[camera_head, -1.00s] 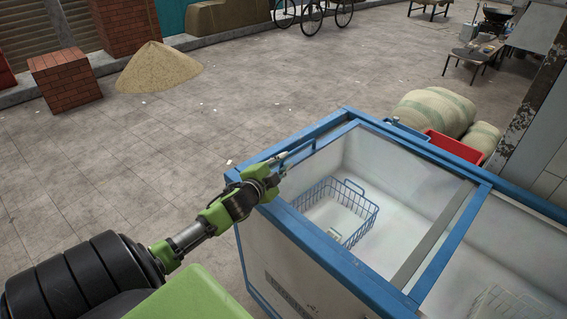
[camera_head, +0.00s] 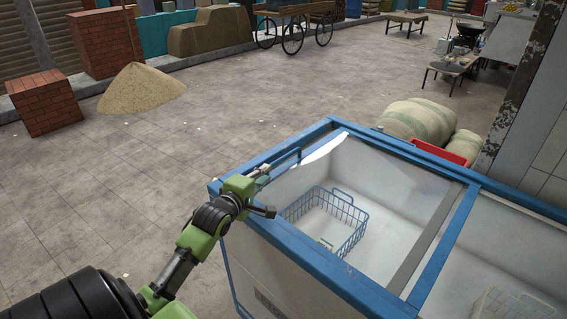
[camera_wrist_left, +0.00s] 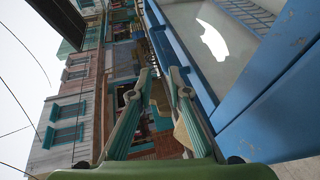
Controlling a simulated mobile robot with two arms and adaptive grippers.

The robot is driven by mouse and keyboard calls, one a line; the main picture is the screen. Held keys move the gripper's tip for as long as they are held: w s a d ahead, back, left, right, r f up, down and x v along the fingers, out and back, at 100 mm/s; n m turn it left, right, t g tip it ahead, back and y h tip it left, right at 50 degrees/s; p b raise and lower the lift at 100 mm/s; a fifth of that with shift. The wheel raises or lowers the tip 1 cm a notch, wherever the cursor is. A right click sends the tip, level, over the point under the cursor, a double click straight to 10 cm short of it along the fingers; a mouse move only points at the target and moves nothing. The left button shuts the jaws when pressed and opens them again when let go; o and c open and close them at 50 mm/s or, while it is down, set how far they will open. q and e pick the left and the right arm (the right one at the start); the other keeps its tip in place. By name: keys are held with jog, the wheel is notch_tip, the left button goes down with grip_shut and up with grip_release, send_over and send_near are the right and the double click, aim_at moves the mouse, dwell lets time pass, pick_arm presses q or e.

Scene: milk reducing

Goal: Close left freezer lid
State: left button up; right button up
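The chest freezer (camera_head: 300,262) has a blue frame and white walls. Its left lid (camera_head: 385,172) is a clear pane with a blue frame; a bright reflection shows on it, and it appears to lie over the left compartment. A blue handle (camera_head: 283,162) is at its left end. My left gripper (camera_head: 267,191) is at the freezer's left end, close to the handle; I cannot tell whether they touch. In the left wrist view, its fingers (camera_wrist_left: 160,76) are apart with nothing between them, beside the freezer's blue edge (camera_wrist_left: 260,95). My right gripper is not in view.
A blue wire basket (camera_head: 330,222) sits inside the left compartment. Stuffed sacks (camera_head: 418,120) and a red crate (camera_head: 462,149) stand behind the freezer. A pillar (camera_head: 520,90) rises at the right.

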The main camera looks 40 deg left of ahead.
aim_at(280, 161)
pick_arm(q)
jog(key=n, duration=0.2)
jog(key=shift+f+n, duration=0.15)
jog(key=shift+n, duration=0.25)
jog(key=n, duration=0.3)
jog(key=shift+s+d+r+n+b, duration=0.1)
jog(key=shift+d+r+n+b, duration=0.05)
jog(key=shift+r+n+b, duration=0.15)
jog(key=x, duration=1.3)
jog(key=shift+w+f+p, duration=0.1)
jog(key=shift+w+p, duration=0.2)
jog(key=shift+w, duration=0.1)
grip_shut()
